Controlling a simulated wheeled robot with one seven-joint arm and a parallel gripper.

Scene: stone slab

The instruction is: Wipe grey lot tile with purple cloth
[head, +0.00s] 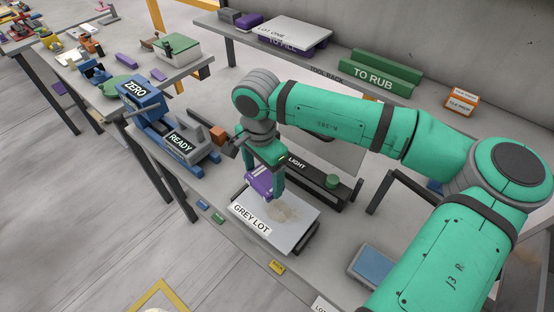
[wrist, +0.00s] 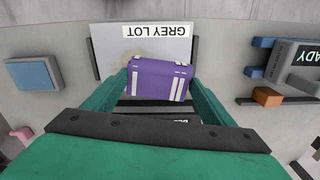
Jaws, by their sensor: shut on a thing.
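The grey lot tile (head: 290,232) is a pale flat plate on the bench, with a white GREY LOT label along its near edge. A brownish smudge (head: 283,210) marks its surface; the tile also shows in the wrist view (wrist: 112,50). My gripper (head: 264,182) is shut on the purple cloth (head: 259,183), a folded block with white stitching that shows between the two fingers in the wrist view (wrist: 158,80). The cloth is over the tile's far left part in the head view. I cannot tell whether it touches the tile.
A blue device marked READY (head: 180,140) stands left of the tile. A black bar marked LIGHT (head: 318,178) with a green knob lies behind it. A blue pad (head: 376,262) sits to the right. A shelf with a green TO RUB holder (head: 374,72) runs along the back.

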